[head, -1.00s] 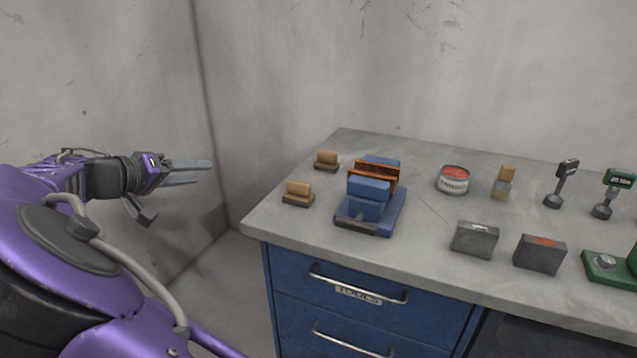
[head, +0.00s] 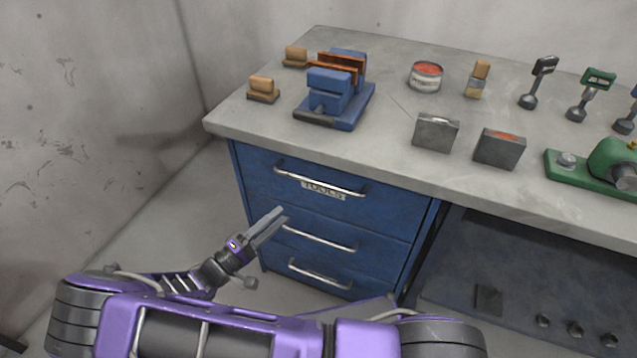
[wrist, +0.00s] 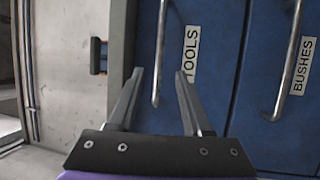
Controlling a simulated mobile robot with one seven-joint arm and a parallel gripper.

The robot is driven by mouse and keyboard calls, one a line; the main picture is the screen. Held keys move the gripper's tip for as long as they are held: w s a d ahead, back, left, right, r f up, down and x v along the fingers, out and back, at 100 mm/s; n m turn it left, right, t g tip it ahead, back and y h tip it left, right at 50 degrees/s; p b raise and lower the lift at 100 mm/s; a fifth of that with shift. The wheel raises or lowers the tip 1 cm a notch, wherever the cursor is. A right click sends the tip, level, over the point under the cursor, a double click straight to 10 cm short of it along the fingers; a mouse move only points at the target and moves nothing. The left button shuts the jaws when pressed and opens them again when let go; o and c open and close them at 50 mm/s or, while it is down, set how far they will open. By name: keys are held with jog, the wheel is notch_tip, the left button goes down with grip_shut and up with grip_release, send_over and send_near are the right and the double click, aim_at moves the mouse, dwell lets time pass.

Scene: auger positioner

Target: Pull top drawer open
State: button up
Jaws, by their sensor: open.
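The top drawer (head: 255,173) is the upper blue drawer front under the worktop, marked TOOLS, and appears closed. Its silver bar handle (head: 320,180) shows whole in the head view. My gripper (head: 281,214) is open and empty, below and left of that handle in the head view. In the wrist view the picture is turned sideways, and the top drawer's handle (wrist: 160,50) lies between my two open fingertips (wrist: 159,74). The fingers are not closed on it, and their distance from the drawer front is hard to tell.
Lower drawers with handles (head: 320,238) sit beneath; one is labelled BUSHES in the wrist view (wrist: 303,66). The grey worktop (head: 390,165) overhangs, bearing a blue vise (head: 335,100), a can (head: 426,77) and small blocks. Open floor (head: 185,210) lies left of the cabinet.

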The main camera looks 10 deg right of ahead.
aim_at(317, 181)
jog(key=x, duration=1.4)
jog(key=shift+w+d+f, duration=0.1)
jog(key=shift+w+d, duration=0.05)
grip_shut()
dwell(0.8)
